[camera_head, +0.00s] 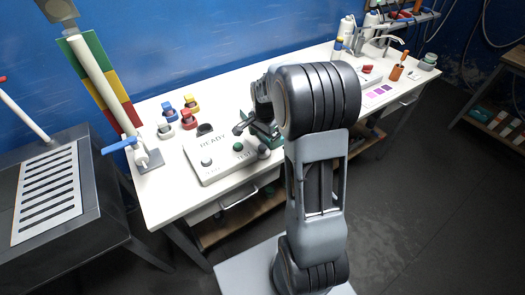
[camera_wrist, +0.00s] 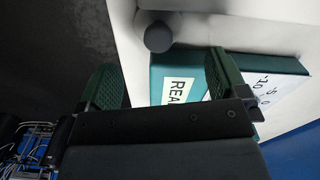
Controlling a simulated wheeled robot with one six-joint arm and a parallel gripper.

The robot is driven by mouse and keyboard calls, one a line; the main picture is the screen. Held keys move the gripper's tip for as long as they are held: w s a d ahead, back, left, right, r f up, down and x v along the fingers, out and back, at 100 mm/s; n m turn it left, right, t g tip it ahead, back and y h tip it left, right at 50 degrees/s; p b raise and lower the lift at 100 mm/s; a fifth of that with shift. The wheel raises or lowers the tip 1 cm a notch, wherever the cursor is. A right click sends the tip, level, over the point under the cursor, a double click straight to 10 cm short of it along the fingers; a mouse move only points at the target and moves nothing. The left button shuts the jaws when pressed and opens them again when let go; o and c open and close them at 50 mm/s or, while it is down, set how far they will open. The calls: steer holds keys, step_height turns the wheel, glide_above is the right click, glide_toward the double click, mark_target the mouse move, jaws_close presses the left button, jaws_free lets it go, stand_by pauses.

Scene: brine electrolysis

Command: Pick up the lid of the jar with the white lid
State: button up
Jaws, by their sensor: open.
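I cannot make out for certain which thing is the jar with the white lid. A small pale-topped piece (camera_head: 165,131) stands at the left of the white bench in the head view, beside similar red, yellow and blue ones. A small round jar (camera_head: 430,58) with a pale top stands at the bench's far right end. My gripper (camera_wrist: 166,85) is open, its two dark green fingers apart in the wrist view. A teal box (camera_wrist: 172,70) with a white label shows beyond and between the fingers. No jar lid shows between them. In the head view my arm partly hides the gripper.
A control box (camera_head: 215,168) marked READY and TEST sits left of my gripper. A round grey knob (camera_wrist: 157,38) shows above the fingers in the wrist view. Bottles (camera_head: 346,30), a tap and an orange cup (camera_head: 397,72) stand at the right. The bench's front left corner is clear.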

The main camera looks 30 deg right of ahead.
mark_target(264, 145)
steer(key=shift+a+f+p, duration=0.1)
steer(key=shift+f+p, duration=0.3)
steer(key=shift+f, duration=2.6)
steer(key=c, duration=1)
steer(key=shift+r, duration=0.1)
